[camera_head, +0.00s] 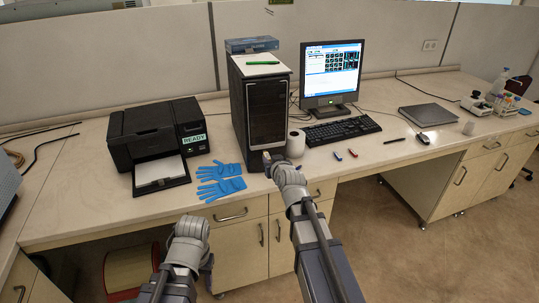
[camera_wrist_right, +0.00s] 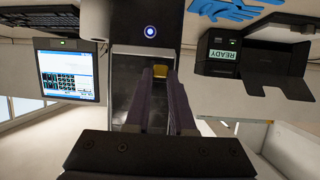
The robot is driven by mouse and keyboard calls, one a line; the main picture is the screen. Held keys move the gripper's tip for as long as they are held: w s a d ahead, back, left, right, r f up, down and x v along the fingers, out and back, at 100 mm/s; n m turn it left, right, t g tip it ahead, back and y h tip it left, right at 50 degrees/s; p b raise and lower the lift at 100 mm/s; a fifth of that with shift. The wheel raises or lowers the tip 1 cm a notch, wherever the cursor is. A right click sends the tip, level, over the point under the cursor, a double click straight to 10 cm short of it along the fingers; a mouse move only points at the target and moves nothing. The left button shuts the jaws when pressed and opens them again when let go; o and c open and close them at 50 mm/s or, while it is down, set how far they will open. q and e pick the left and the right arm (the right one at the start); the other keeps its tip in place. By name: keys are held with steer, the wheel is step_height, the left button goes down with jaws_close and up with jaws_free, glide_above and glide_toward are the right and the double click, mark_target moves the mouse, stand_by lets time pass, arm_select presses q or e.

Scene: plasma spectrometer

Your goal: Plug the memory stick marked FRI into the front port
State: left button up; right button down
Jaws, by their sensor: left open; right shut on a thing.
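My right gripper (camera_head: 268,158) is at the lower front of the black computer tower (camera_head: 267,108). In the right wrist view the gripper (camera_wrist_right: 160,84) is shut on a small yellow memory stick (camera_wrist_right: 159,73), between its fingertips. The stick is close to the tower's front panel (camera_wrist_right: 148,14); I cannot tell whether it touches a port, and no marking is readable. A blue memory stick (camera_head: 337,155) and a red one (camera_head: 352,153) lie on the desk right of the tower. My left gripper (camera_head: 190,235) is open and apart from the sticks, low before the desk; its fingers are hard to make out.
A black printer (camera_head: 152,131) and blue gloves (camera_head: 221,187) are left of the tower. A white cylinder (camera_head: 296,143) stands close to its right. Monitor (camera_head: 331,72), keyboard (camera_head: 343,130), laptop (camera_head: 425,116) and mouse (camera_head: 423,138) are further right. A ring light (camera_wrist_right: 150,31) glows on the tower.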

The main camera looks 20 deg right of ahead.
mark_target(265, 152)
steer(key=shift+w, duration=0.15)
steer(key=shift+w+d, duration=0.1)
steer(key=shift+w, duration=3.1)
steer(key=shift+w, duration=0.95)
steer(key=c, duration=0.7)
jaws_free()
steer(key=shift+s, duration=0.1)
steer(key=p+v, duration=0.3)
steer(key=v, duration=0.5)
steer(key=s+a+f+n+g+y, duration=0.25)
steer(key=s+a+f+g, duration=0.55)
steer(key=s+a+f, duration=0.45)
steer(key=s+a+g+h, duration=0.1)
steer(key=s+g, duration=0.1)
steer(key=s, duration=0.4)
steer(key=s+a+n+g+h, duration=0.1)
steer(key=s+g, duration=0.1)
steer(key=s, duration=0.4)
steer(key=s+a+f+g+h, duration=0.1)
steer(key=s+a+g, duration=0.1)
steer(key=s, duration=0.4)
steer(key=shift+s+a+n+h, duration=0.1)
steer(key=shift+s+n+h, duration=0.05)
steer(key=shift+n+h, duration=0.15)
